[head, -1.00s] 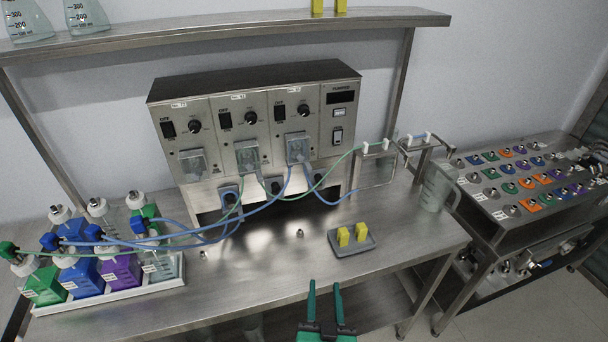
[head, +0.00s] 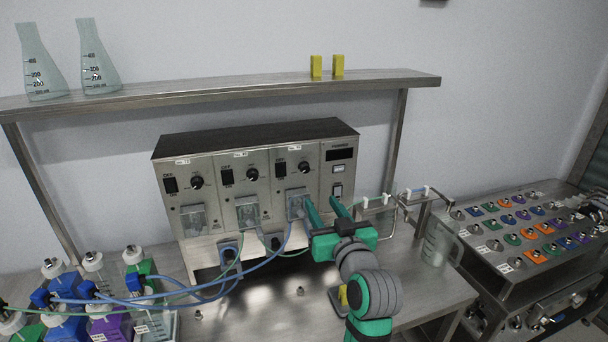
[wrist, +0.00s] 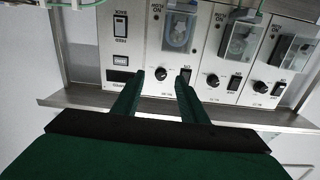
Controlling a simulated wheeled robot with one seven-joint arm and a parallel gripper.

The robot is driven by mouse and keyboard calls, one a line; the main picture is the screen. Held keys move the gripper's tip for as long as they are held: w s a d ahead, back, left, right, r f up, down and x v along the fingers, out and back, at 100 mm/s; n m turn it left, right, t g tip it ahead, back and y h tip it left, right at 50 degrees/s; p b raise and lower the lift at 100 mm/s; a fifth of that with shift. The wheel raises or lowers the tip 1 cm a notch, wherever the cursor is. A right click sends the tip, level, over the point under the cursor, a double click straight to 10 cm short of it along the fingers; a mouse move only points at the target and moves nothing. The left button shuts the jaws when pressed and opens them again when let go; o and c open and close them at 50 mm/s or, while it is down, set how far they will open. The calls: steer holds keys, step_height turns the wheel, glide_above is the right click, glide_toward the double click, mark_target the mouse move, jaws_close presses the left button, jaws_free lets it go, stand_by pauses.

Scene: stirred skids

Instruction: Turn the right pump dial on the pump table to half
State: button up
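The pump unit (head: 255,158) is a steel box with three alike pump sections on the bench. The right pump dial (head: 304,167) is a round black knob beside a black switch (head: 281,170), above a clear pump head. Its exact pointer setting is too small to read. My gripper (head: 322,202) is open and empty, below and a little right of this dial in the head view. In the wrist view, which is upside down, the dial (wrist: 162,73) shows between the two green fingertips (wrist: 160,76). The fingers appear apart from it; the remaining gap is unclear.
Blue and green tubes (head: 262,262) run from bottles (head: 95,262) at the left to the pump heads. A beaker (head: 437,240) and wire rack (head: 378,212) stand right of the pump. A shelf (head: 220,92) with flasks and yellow blocks hangs above.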

mark_target(306, 170)
steer(key=shift+n+y, duration=0.3)
steer(key=w+a+r, duration=0.1)
steer(key=w, duration=0.2)
steer(key=w+a+r, duration=0.1)
steer(key=w, duration=0.3)
steer(key=w+a+r, duration=0.1)
steer(key=w, duration=0.2)
steer(key=shift+w+a+r, duration=0.2)
steer(key=shift+w+a, duration=0.1)
steer(key=shift+a, duration=0.05)
steer(key=shift+c, duration=0.6)
jaws_close()
steer(key=shift+a, duration=0.4)
steer(key=shift+d, duration=0.45)
